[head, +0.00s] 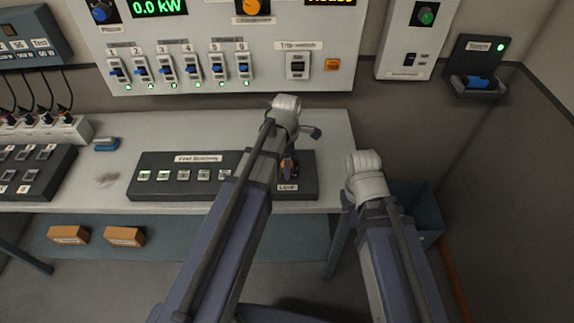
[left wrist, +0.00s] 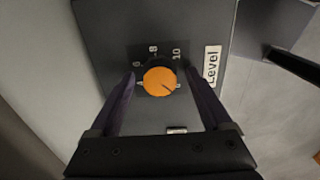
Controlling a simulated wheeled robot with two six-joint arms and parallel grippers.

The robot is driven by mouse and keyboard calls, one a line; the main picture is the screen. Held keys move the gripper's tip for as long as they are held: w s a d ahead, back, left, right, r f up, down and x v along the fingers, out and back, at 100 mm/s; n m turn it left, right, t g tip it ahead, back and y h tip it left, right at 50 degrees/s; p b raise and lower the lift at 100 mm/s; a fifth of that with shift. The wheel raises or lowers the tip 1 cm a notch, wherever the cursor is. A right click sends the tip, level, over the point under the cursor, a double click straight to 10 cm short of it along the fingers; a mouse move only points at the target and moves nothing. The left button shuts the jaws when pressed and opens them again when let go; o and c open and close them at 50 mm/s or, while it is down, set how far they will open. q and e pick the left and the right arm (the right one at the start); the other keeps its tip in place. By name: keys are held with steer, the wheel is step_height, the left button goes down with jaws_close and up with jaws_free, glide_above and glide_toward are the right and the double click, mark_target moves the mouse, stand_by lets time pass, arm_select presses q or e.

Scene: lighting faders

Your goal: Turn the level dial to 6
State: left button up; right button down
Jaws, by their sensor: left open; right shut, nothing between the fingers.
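The level dial is an orange knob (left wrist: 160,81) on a dark panel, beside a "Level" label (left wrist: 211,63) in the left wrist view. An 8 and a 10 show around it, with a mark like a 6 on the left. A dark line on the knob points to the lower right. My left gripper (left wrist: 160,90) is open, one finger on each side of the knob; contact cannot be told. In the head view my left arm partly covers the dial (head: 290,168). My right arm (head: 367,180) is at the right, and its fingers are hard to make out.
The dark panel (head: 150,190) with several lit buttons lies on the grey table (head: 330,130). A wall panel with fader switches (head: 180,72) is behind. A teal bin (head: 424,210) stands on the right, behind my right arm. A blue object (head: 106,144) lies on the left.

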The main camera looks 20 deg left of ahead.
arm_select(q)
steer(key=shift+c, duration=0.2)
jaws_close()
stand_by(0.3)
